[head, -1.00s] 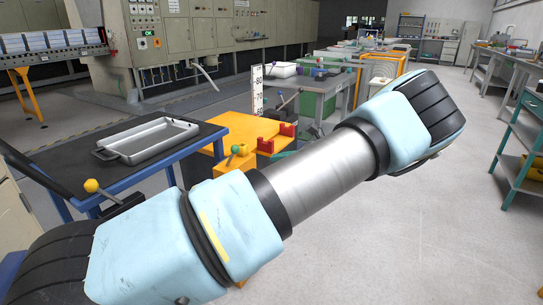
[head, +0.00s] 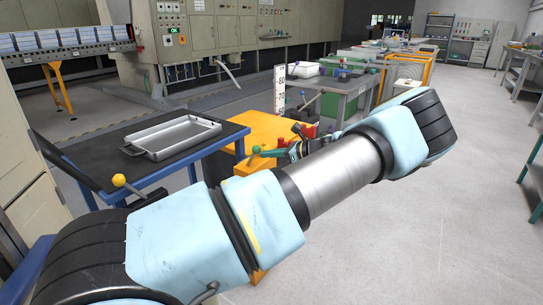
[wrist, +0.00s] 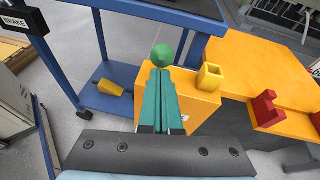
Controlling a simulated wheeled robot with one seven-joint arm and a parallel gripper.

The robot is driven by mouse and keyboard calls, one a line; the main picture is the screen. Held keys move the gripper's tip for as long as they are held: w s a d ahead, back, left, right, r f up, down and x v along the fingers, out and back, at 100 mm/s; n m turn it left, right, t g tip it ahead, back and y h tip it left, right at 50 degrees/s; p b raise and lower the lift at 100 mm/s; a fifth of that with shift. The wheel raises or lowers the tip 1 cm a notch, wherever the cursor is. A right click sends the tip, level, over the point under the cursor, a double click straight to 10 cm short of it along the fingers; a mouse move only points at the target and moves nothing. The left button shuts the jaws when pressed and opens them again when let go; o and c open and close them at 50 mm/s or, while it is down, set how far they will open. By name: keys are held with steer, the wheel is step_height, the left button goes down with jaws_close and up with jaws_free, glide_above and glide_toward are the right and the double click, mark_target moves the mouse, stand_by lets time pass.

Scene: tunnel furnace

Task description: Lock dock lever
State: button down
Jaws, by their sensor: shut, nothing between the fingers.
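The dock (head: 282,128) is a yellow-orange block and plate beside the blue cart; it also shows in the wrist view (wrist: 262,68). A green ball knob (wrist: 162,55), which I take for the dock lever's end, stands at the dock's cart side. It shows small in the head view (head: 256,149). My gripper (wrist: 160,73) has its teal fingers together and empty. The tips point at the green knob and overlap its lower edge in the picture; I cannot tell whether they touch. The fingers hide the lever's shaft. In the head view my gripper (head: 264,153) is partly behind my arm.
A yellow square socket (wrist: 210,76) and a red bracket (wrist: 267,108) stand on the dock. The blue cart (head: 203,152) carries a metal tray (head: 172,138) and has a yellow-knobbed lever (head: 118,180). Open floor lies to the right.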

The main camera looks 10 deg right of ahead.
steer(key=shift+r, duration=0.1)
steer(key=shift+w+a+r+g+p, duration=0.15)
steer(key=shift+r+g+p, duration=0.2)
steer(key=shift+p, duration=0.4)
steer(key=w+a+r+g+h+p, duration=0.1)
steer(key=h+p, duration=0.1)
steer(key=p, duration=0.2)
steer(key=w+a+r+g+h+p, duration=0.1)
steer(key=w+a+g+h+p, duration=0.1)
steer(key=p, duration=0.2)
steer(key=w+a+r+g+h+p, duration=0.2)
steer(key=p, duration=0.2)
steer(key=shift+w+a+m+g, duration=0.15)
steer(key=shift+w+m+g, duration=0.1)
steer(key=shift+m, duration=0.05)
steer(key=shift+w+a+f+g+h+p, duration=0.15)
steer(key=shift+w+a+g+h+p, duration=0.2)
steer(key=shift+w+a, duration=0.3)
steer(key=shift+w+a+f+g+h+p, duration=0.1)
steer(key=shift+w+a+f+g+h, duration=0.05)
steer(key=shift+w+a+g+h, duration=0.45)
steer(key=shift+w, duration=0.1)
